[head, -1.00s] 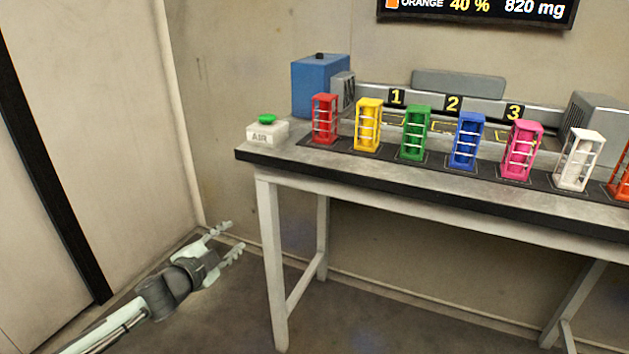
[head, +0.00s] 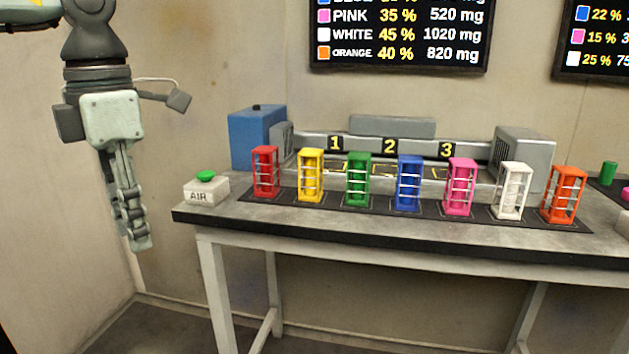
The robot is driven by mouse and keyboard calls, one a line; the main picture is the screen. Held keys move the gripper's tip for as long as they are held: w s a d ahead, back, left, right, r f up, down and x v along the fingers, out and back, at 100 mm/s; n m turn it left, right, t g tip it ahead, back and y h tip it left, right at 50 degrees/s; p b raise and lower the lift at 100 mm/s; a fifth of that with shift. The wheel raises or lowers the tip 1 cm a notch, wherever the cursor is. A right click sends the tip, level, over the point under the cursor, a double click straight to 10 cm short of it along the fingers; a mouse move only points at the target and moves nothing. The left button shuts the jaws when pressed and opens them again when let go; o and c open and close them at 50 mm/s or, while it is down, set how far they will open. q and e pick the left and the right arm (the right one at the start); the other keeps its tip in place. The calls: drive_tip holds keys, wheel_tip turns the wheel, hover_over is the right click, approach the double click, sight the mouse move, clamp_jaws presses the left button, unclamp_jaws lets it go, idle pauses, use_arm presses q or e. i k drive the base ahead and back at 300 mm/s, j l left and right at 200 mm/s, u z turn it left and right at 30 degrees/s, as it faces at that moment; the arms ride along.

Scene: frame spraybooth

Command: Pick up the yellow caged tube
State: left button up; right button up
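The yellow caged tube (head: 311,176) stands upright on the dark strip along the table, second from the left in the row. It is between the red caged tube (head: 266,172) and the green caged tube (head: 358,180), with small gaps on both sides. My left gripper (head: 139,240) hangs pointing down, left of the table and apart from all the tubes. Its fingers show edge-on and overlap, so I cannot tell how far apart they are. Nothing shows held in it. My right gripper is not in view.
Blue (head: 409,184), pink (head: 460,187), white (head: 511,191) and orange (head: 564,195) caged tubes continue the row rightward. The AIR button box (head: 206,188) sits at the table's left end. Behind are a blue box (head: 256,138) and a numbered grey rack (head: 391,127).

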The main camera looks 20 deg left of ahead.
sight(312, 191)
drive_tip(key=i+j+z, duration=0.15)
drive_tip(key=j+z, duration=0.35)
drive_tip(key=j, duration=0.2)
drive_tip(key=j+z, duration=0.45)
drive_tip(key=j, duration=0.25)
drive_tip(key=j+z, duration=0.5)
drive_tip(key=j, duration=0.2)
drive_tip(key=k+j+z, duration=0.25)
drive_tip(key=j+z, duration=0.2)
drive_tip(key=j, duration=0.2)
drive_tip(key=i+l, duration=0.25)
drive_tip(key=i, duration=0.15)
drive_tip(key=z, duration=0.05)
